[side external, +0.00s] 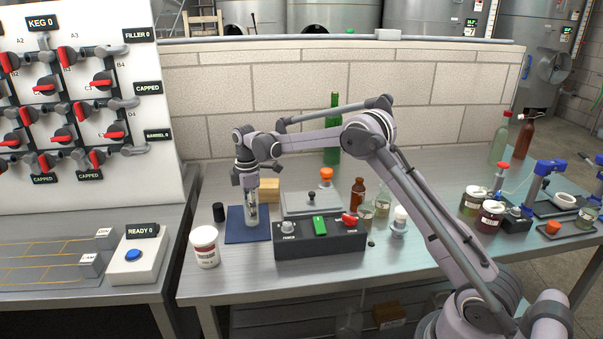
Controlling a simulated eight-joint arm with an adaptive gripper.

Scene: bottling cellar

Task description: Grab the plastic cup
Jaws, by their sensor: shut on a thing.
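My gripper (251,199) points straight down over the dark blue mat (234,236) and is shut on a clear, see-through vessel (251,218), which looks like the plastic cup. The cup is upright, at the mat's right part. Its upper part overlaps with my fingers, so I cannot tell whether they are around it or at its rim. I cannot tell whether its base touches the mat. A white tub with a label (205,247) stands apart, in front of the mat to the left.
A black cap (218,212) stands left of the mat, and a tan block (264,190) behind it. A dark control box (319,240) with a green switch is close on the right, before a grey plate (311,204). Bottles and jars stand further right.

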